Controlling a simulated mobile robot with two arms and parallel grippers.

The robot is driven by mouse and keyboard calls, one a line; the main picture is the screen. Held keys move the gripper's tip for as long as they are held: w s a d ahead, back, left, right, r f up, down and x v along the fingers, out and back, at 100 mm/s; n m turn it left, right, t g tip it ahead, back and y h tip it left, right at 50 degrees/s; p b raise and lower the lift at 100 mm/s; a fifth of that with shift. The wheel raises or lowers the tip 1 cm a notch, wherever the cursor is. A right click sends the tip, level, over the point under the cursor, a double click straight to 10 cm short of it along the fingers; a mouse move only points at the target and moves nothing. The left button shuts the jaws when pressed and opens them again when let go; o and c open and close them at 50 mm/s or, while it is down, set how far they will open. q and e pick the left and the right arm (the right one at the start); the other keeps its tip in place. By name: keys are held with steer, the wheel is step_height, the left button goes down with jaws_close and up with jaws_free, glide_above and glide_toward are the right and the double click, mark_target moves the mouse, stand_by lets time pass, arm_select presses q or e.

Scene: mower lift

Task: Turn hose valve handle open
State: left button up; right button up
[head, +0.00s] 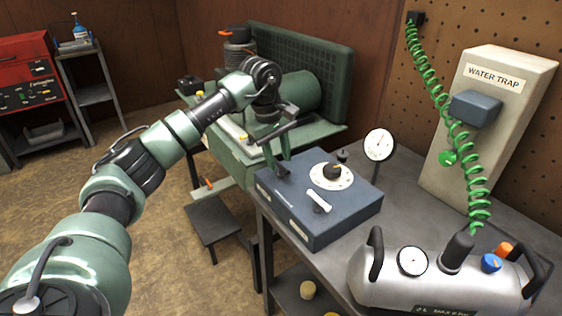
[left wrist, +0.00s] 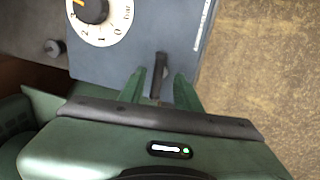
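A blue-grey box (head: 318,232) sits on the metal bench, with a black knob on a white dial (head: 331,175) and a small white lever (head: 319,201) on top. A dark handle (head: 282,169) stands at the box's far left corner; it also shows in the left wrist view (left wrist: 159,72). I take it for the hose valve handle. My left gripper (head: 279,158) is over that corner. In the left wrist view its green fingers (left wrist: 159,88) are apart, one on each side of the handle, with gaps visible. My right gripper is not in view.
A round gauge (head: 379,145) stands behind the box. A silver tank (head: 440,292) with black handles is at the front right. A green coiled hose (head: 430,75) hangs before the water trap (head: 490,110). A green machine (head: 297,95) stands behind my left arm.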

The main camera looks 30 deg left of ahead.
mark_target(280, 169)
arm_select(q)
steer(key=shift+w+d+f, duration=0.1)
steer(key=shift+w+f, duration=0.05)
steer(key=shift+f, duration=0.55)
steer(key=shift+w+f, duration=0.15)
steer(key=shift+f, duration=0.4)
jaws_close()
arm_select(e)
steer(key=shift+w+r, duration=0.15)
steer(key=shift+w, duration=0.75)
